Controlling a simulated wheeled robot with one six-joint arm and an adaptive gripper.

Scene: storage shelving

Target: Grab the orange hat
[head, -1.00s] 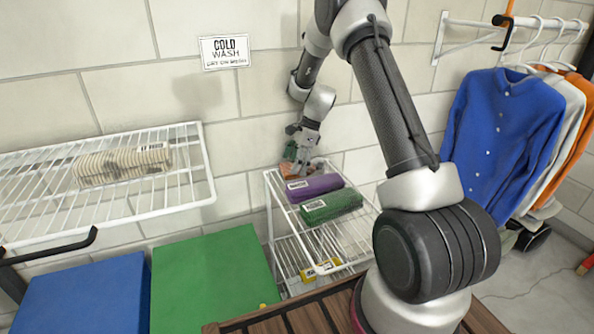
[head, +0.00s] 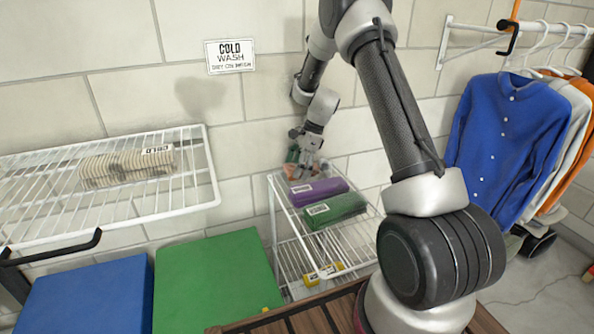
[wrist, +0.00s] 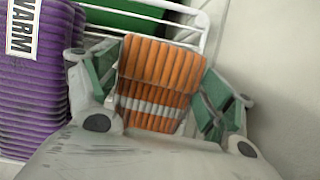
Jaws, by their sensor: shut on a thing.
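The orange hat (wrist: 160,68) is ribbed knit with a folded brim and a pale stripe. In the wrist view it sits between the two green-padded fingers of my gripper (wrist: 158,88), which is shut on it. In the head view my gripper (head: 303,158) is at the back end of the white wire rack's top shelf, and the hat is mostly hidden behind it. I cannot tell whether the hat still touches the shelf.
A purple rolled item (head: 318,191) lies close beside the hat, with a green one (head: 336,210) in front, on the wire rack (head: 283,205). The wall (wrist: 270,60) is close on the other side. A wire wall shelf (head: 208,170) holds a striped roll (head: 128,166). Shirts (head: 508,140) hang at right.

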